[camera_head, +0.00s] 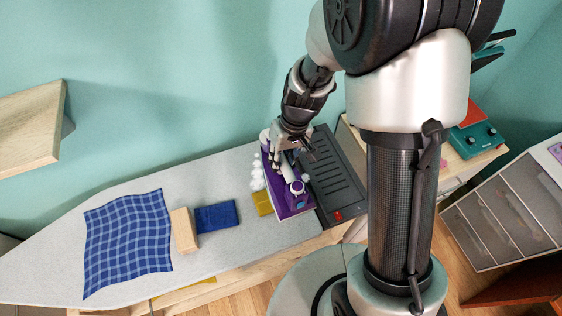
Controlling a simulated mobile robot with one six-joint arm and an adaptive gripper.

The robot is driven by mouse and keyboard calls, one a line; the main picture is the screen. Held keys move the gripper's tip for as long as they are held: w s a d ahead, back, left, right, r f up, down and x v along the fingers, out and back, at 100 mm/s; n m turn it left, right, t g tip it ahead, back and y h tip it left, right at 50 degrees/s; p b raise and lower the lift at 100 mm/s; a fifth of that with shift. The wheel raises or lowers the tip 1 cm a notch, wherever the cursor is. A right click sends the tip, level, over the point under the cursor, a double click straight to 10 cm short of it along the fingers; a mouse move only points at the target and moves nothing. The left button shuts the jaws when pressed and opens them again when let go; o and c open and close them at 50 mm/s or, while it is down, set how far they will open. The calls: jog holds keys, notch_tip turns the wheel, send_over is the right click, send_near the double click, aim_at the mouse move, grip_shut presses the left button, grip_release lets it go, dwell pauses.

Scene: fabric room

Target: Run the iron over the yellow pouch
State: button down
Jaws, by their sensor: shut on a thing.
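The iron (293,207) is purple with a white and grey upper part. It is at the right end of the grey ironing board, beside a dark ribbed rest. My gripper (291,163) comes down from above and is shut on the iron near its back end; the fingers partly hide the grip. The yellow pouch (262,203) is small and flat on the board, just left of the iron. I cannot tell whether the iron touches or overlaps its edge, or whether the iron's sole is lifted.
The ironing board (120,190) also bears a blue checked cloth (128,240), a wooden block (184,231), a dark blue folded cloth (217,217) and white round things (257,172) near the back edge. The dark rest (333,180) lies right of the iron. A wooden shelf (30,125) juts out at left.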

jog(key=shift+r+p, duration=0.5)
jog(key=shift+r, duration=0.4)
jog(key=w+d+f+m+b, duration=0.2)
jog(key=d+f+m+b, duration=0.1)
jog(key=d+b, duration=0.5)
jog(key=shift+w+d+f+t, duration=0.3)
jog(key=shift+d+f, duration=0.45)
jog(key=shift+d, duration=0.45)
